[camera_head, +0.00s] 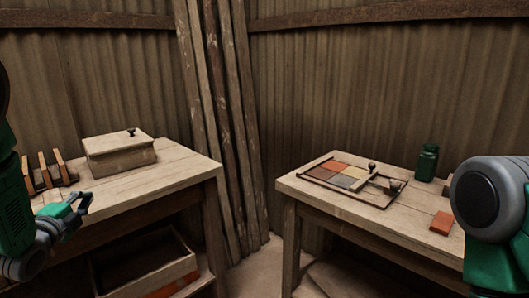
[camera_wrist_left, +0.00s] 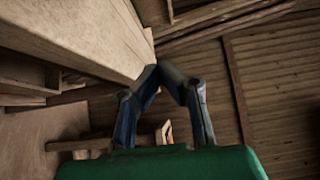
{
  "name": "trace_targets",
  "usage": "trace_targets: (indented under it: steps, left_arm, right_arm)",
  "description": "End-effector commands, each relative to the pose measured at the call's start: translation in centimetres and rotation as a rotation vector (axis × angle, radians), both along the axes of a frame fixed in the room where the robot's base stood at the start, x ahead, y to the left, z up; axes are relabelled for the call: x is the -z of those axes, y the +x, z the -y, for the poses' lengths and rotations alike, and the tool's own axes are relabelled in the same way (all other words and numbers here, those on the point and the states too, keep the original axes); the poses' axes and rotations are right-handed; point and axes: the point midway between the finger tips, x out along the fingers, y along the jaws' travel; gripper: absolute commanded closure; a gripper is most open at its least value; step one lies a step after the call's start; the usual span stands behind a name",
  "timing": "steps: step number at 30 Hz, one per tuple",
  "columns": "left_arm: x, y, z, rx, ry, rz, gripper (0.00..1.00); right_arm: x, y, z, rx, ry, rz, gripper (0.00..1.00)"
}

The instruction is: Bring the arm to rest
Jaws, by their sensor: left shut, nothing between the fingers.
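My left arm comes in at the left edge of the head view. Its gripper (camera_head: 84,204) is in front of the left table (camera_head: 180,181), near that table's front edge. In the left wrist view the fingers of the left gripper (camera_wrist_left: 172,68) come together at their tips with nothing between them. A wooden table side runs close beside the fingers there. My right arm shows only as a grey and green link at the right edge of the head view. Its gripper is not in view.
A lidded wooden box (camera_head: 120,154) and a rack with upright tiles (camera_head: 45,171) stand on the left table. The right table (camera_head: 297,183) holds a framed tile press (camera_head: 352,180), a green jar (camera_head: 427,163) and a loose orange tile (camera_head: 442,223). A gap separates the tables.

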Motion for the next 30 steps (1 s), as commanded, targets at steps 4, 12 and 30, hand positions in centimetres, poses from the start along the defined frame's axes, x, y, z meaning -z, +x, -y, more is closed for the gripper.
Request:
trace_targets:
  steps: [4,12,30]
  left_arm:
    - [2.6,-0.7,0.5,-0.013,-0.08,-0.06,1.0]
    - [7.9,-2.9,3.2,-0.053,-0.266,-0.198,1.0]
    - [28.8,-25.9,16.0,-0.618,-1.048,-0.894,1.0]
  right_arm:
    - [-0.1,0.0,0.0,-0.001,0.0,0.0,0.74]
    - [-0.1,0.0,-0.1,-0.002,0.001,0.001,0.74]
    - [-0.4,0.0,0.0,-0.001,0.001,0.0,0.74]
